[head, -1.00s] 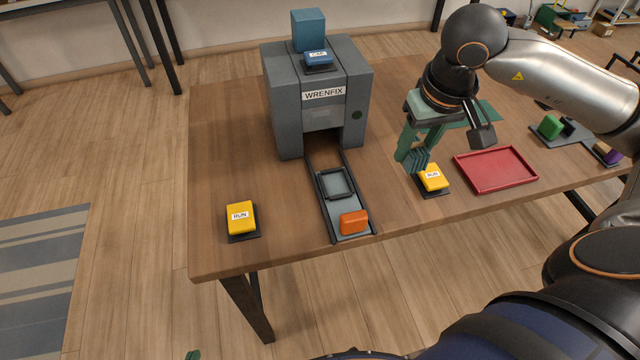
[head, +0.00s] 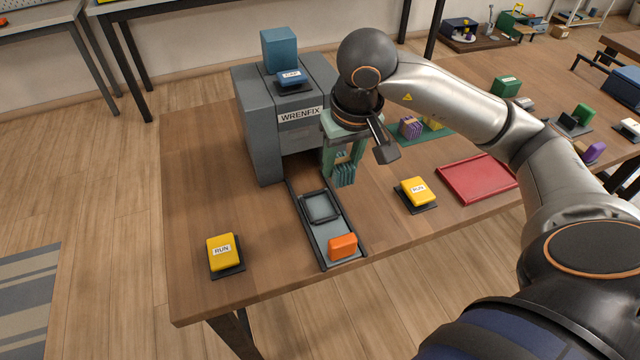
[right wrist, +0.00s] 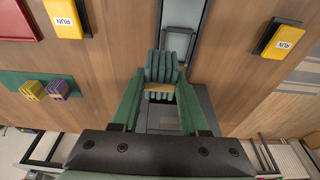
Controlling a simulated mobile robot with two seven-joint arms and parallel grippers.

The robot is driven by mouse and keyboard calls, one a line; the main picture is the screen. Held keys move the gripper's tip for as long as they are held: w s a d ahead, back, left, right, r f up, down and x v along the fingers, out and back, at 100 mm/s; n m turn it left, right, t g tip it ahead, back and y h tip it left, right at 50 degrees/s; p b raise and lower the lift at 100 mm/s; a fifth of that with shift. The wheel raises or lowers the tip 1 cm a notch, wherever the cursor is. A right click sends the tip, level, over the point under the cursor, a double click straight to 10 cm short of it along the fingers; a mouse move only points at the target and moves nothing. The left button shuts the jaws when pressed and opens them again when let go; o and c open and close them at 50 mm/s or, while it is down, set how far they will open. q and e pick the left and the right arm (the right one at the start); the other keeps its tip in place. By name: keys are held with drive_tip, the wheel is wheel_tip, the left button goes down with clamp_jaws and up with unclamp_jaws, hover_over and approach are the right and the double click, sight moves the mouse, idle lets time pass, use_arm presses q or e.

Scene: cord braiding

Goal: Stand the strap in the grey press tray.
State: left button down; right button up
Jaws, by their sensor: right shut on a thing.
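The strap (head: 345,174) is a bundle of dark green cords with a tan band, and it hangs below my right gripper (head: 343,160). The gripper is shut on it; the right wrist view shows the strap (right wrist: 162,68) between the green fingers (right wrist: 160,95). The grey press tray (head: 320,207) lies on a dark-railed slide in front of the grey WRENFIX press (head: 258,125). The strap is in the air just right of the press mouth and behind the tray, apart from it. Part of the tray (right wrist: 182,18) shows beyond the strap in the wrist view. My left gripper is out of view.
An orange block (head: 342,246) sits at the slide's front end. Yellow RUN buttons stand left (head: 222,252) and right (head: 415,190) of the slide. A red tray (head: 478,178) lies farther right. A green mat (head: 410,147) holds small striped blocks.

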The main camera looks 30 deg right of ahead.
drive_tip(key=f, duration=0.1)
drive_tip(key=w+a+f, duration=0.2)
drive_tip(key=f, duration=0.1)
drive_tip(key=shift+a, duration=0.1)
drive_tip(key=shift+a+x, duration=0.15)
drive_tip(key=shift+x, duration=0.8)
drive_tip(key=shift+a+x, duration=0.15)
drive_tip(key=shift+x, duration=0.75)
drive_tip(key=shift+s, duration=0.1)
drive_tip(key=shift+f+b, duration=0.4)
drive_tip(key=shift+b, duration=0.05)
drive_tip(key=shift+f+b, duration=0.25)
drive_tip(key=shift+b, duration=0.05)
drive_tip(key=o, duration=1.1)
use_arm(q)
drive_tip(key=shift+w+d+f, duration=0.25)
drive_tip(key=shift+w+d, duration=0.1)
